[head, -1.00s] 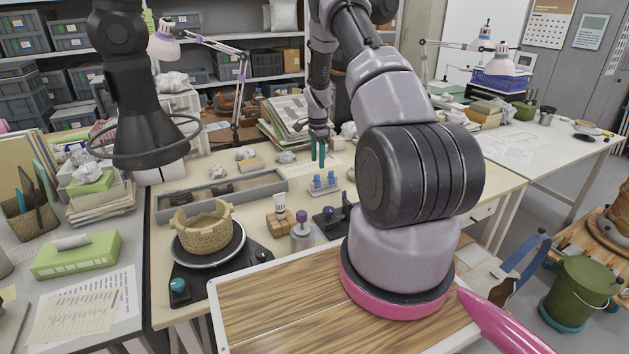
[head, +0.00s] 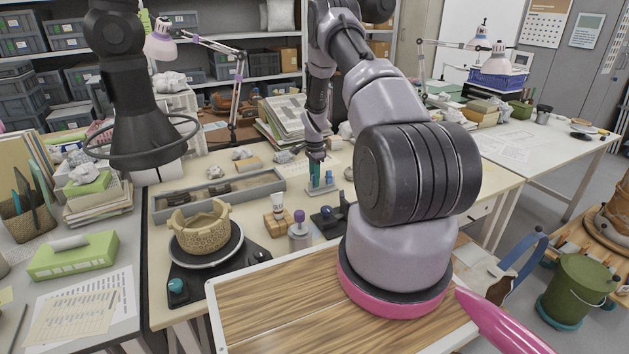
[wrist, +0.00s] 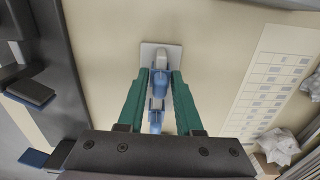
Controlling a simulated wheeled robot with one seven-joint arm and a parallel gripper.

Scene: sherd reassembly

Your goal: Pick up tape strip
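The tape strip appears to be one of the small blue pieces standing on a pale grey base (head: 322,189) on the workbench. In the wrist view, a blue piece (wrist: 162,82) stands on the base (wrist: 174,52), and another blue piece (wrist: 157,117) shows nearer the camera. My gripper (head: 315,177) points down over the base. In the wrist view, the teal fingers of my gripper (wrist: 161,80) lie on either side of the blue pieces and look open. Whether a finger touches one, I cannot tell. The fingers partly hide the pieces in the head view.
A purple-capped jar (head: 299,236), a wooden block with a tube (head: 277,224) and a tan pot (head: 205,228) on a turntable are left. A grey tray (head: 219,192) lies behind.

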